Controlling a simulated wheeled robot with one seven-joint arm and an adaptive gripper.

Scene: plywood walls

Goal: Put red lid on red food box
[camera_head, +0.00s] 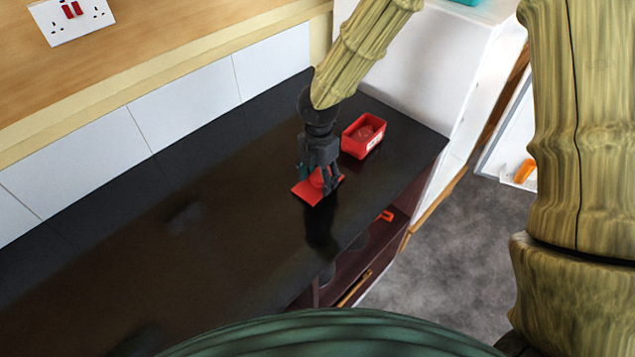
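The red lid (307,194) lies on the black countertop (190,240), partly covered by my gripper (320,184). My gripper points down over the lid, with its fingers at or just above it. A small red part of the lid shows between the fingers. I cannot tell whether the fingers touch or hold it. The red food box (364,135) stands open, upright on the counter, behind and to the right of my gripper. It has a pale label on its near side and something reddish inside.
A white cabinet side (425,75) rises behind the box at the counter's right end. White tiles (190,105) line the wall at the back. The counter to the left is clear. An orange-red object (386,215) shows below the counter's front edge.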

